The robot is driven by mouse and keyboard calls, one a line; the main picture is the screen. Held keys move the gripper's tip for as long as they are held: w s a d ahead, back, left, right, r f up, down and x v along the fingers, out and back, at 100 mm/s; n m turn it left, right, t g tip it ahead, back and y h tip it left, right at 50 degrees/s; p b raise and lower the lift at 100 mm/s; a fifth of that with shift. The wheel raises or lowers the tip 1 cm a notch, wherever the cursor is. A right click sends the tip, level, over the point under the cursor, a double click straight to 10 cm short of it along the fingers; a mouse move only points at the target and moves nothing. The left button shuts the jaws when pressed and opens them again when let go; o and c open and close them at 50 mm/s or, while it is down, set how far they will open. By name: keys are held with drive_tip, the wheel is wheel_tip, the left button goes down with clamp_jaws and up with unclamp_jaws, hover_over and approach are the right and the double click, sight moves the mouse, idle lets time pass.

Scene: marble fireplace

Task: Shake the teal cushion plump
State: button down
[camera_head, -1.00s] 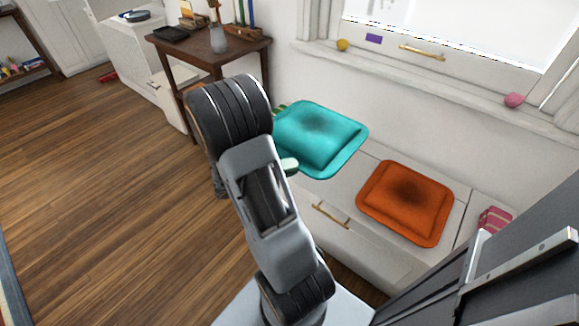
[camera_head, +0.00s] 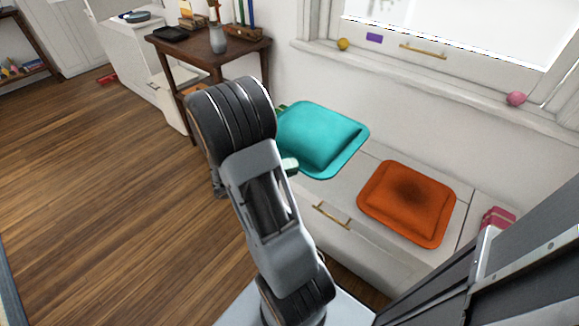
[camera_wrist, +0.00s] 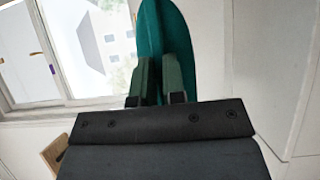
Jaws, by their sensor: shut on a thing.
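The teal cushion (camera_head: 318,136) is at the left end of the white bench, its top evenly puffed with no dark dent showing. It appears held up off the bench, though the gap beneath is hard to judge. My gripper (camera_wrist: 160,78) has its two green fingers shut on the cushion's edge, and the cushion (camera_wrist: 164,22) stands edge-on beyond them in the wrist view. In the head view my arm hides most of the gripper; only a pale green bit of it shows at the cushion's left edge.
An orange cushion (camera_head: 407,203) with a dark dent lies on the white bench (camera_head: 352,228). A pink item (camera_head: 497,218) is at the bench's right. A wooden side table (camera_head: 172,50) holds a vase (camera_head: 218,39). A window sill is above; open wooden floor is left.

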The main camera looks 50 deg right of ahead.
wheel_tip(320, 180, up, 5)
drive_tip(key=p, duration=0.5)
wheel_tip(320, 180, down, 7)
drive_tip(key=b, duration=0.6)
